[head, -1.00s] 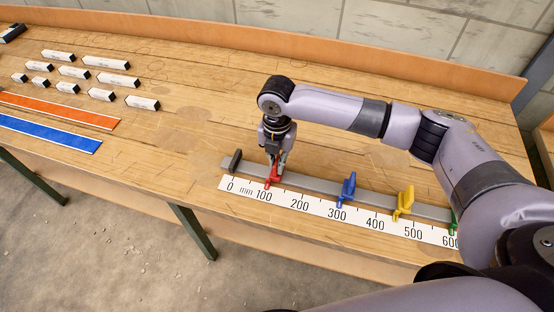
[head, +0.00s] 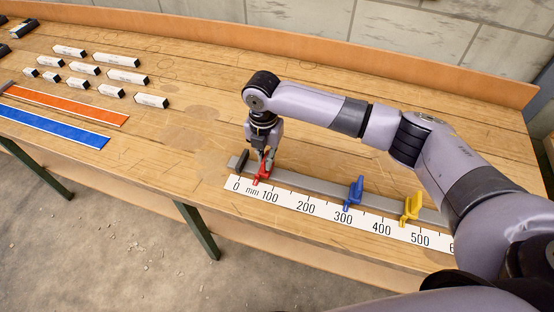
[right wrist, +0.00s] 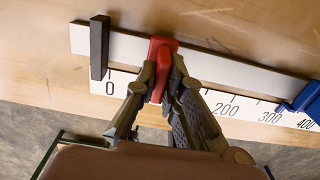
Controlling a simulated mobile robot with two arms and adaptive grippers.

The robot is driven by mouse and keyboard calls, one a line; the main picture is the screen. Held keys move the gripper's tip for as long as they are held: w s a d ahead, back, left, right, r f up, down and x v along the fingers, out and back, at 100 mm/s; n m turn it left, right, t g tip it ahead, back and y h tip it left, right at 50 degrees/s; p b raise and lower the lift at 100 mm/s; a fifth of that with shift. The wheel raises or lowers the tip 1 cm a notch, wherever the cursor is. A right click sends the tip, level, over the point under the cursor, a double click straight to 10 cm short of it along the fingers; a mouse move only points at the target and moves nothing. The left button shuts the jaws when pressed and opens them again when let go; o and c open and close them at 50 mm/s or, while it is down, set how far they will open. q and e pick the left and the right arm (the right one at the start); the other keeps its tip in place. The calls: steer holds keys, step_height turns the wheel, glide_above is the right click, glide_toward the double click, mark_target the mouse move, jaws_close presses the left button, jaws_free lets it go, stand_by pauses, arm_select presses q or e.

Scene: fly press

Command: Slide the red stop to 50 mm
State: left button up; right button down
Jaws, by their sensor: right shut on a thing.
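The red stop (head: 262,174) sits on the grey rail (head: 310,185) above the white mm scale (head: 325,213). Its pointer is between the 0 and 100 labels, roughly midway; I cannot read the exact mark. My right gripper (head: 266,160) comes down from above and is shut on the red stop. In the right wrist view, the fingers (right wrist: 164,76) close on both sides of the red stop (right wrist: 160,50) and hide the scale around the 100 label. My left gripper is not in view.
A dark end block (head: 239,160) stands at the rail's zero end, left of the red stop. The blue stop (head: 354,192) and yellow stop (head: 411,207) sit farther right. Several white blocks, an orange strip (head: 75,105) and a blue strip (head: 50,127) lie at the left.

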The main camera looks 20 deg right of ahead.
steer(key=shift+d, duration=0.1)
steer(key=c, duration=1.7)
jaws_free()
step_height(320, 180, up, 12)
steer(key=shift+r, duration=0.1)
